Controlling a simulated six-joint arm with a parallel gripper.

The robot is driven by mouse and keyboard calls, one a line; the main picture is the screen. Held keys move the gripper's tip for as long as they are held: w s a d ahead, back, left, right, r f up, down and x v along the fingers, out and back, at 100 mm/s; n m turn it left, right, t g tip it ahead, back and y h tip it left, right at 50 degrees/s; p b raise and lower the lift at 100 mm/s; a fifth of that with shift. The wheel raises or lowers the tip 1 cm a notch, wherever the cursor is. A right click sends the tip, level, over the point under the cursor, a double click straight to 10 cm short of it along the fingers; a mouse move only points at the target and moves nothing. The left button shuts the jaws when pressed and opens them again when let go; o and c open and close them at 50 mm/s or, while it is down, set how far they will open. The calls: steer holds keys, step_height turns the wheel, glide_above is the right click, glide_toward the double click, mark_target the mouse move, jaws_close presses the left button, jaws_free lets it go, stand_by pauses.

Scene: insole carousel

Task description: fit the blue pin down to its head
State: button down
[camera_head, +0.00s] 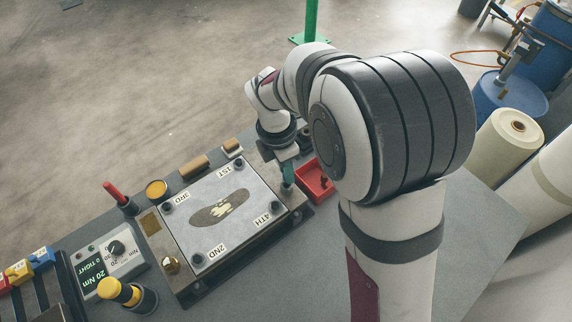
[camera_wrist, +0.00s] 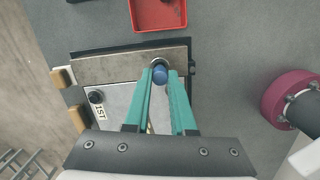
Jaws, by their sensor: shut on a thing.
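The blue pin (camera_wrist: 160,75) is between the teal fingertips of my gripper (camera_wrist: 161,80) in the wrist view, with its rounded blue top showing.
A red tray (camera_head: 312,184) lies close to the right of my gripper. A torque control box (camera_head: 110,262), a yellow-topped knob (camera_head: 120,291), a red-handled tool (camera_head: 115,193) and an orange-lidded pot (camera_head: 157,190) stand on the left. Bare grey table lies in front of the plate.

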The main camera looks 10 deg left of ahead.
steer(key=shift+f, duration=1.05)
steer(key=c, duration=0.7)
jaws_free()
steer(key=r, duration=0.5)
steer(key=a+r, duration=0.1)
steer(key=r, duration=0.4)
steer(key=s+r, duration=0.1)
steer(key=r, duration=0.4)
steer(key=shift+a+r, duration=0.3)
steer(key=shift+r, duration=0.05)
